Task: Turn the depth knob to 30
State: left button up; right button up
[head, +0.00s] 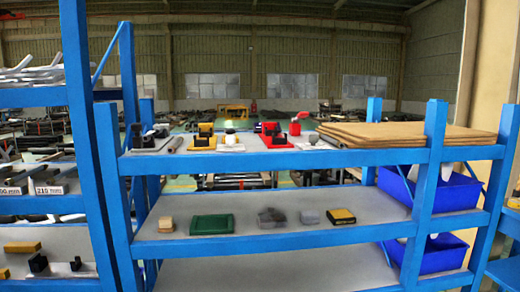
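I cannot make out a depth knob or any number scale for it in the head view. Several small devices stand on the top shelf (250,163) of the blue rack. They include a yellow and black device (203,138), a white-based device with a pale round top (230,140), a red and black device (273,136) and a red and white one (314,141). They are too small to tell whether any carries a knob. Neither of my grippers shows in this view.
Cardboard sheets (400,134) lie at the top shelf's right. Blue bins (452,192) stand right. Blue posts (428,165) divide the rack.

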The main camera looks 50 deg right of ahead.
aim_at(230, 140)
jog(key=z, duration=1.35)
jog(key=k+l+z, duration=0.1)
jog(key=l+z, duration=0.35)
jog(key=l, duration=1.15)
